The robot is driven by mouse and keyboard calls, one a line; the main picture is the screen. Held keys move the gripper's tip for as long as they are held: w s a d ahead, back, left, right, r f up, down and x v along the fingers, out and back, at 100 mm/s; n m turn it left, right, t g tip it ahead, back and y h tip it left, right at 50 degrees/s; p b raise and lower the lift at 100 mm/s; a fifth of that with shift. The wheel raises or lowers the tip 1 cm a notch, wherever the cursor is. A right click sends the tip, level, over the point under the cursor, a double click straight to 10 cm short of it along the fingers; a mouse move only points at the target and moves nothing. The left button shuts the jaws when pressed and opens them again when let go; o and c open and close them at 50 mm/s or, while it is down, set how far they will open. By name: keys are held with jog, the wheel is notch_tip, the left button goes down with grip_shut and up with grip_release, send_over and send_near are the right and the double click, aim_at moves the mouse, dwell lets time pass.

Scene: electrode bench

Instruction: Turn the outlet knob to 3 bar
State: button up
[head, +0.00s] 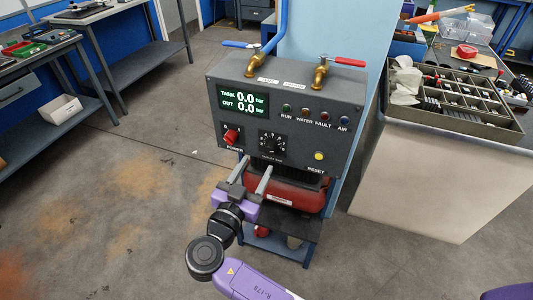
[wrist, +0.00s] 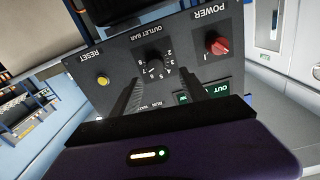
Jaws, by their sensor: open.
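The outlet knob (head: 271,142) is a black dial with white scale numbers, low on the front of the grey control box (head: 350,90). The knob's exact setting is too small to read in the head view. In the wrist view the knob (wrist: 154,64) shows upside down above and between my fingers. My gripper (head: 252,174) is open and empty, below and in front of the knob, apart from it. Its two fingers also show in the wrist view (wrist: 136,98). The display (head: 243,103) reads TANK 0.0 bar and OUT 0.0 bar.
The red POWER knob (head: 231,136) is left of the outlet knob. The yellow RESET button (head: 319,156) is to its right. Brass valves with a blue lever (head: 236,44) and a red lever (head: 349,61) are on top. A red tank (head: 296,196) sits below the box.

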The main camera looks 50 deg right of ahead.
aim_at(268, 151)
jog(key=shift+m, duration=0.5)
jog(key=x, duration=0.2)
jog(key=p+x, duration=0.1)
jog(key=x, duration=0.5)
jog(key=shift+s, duration=0.35)
grip_shut()
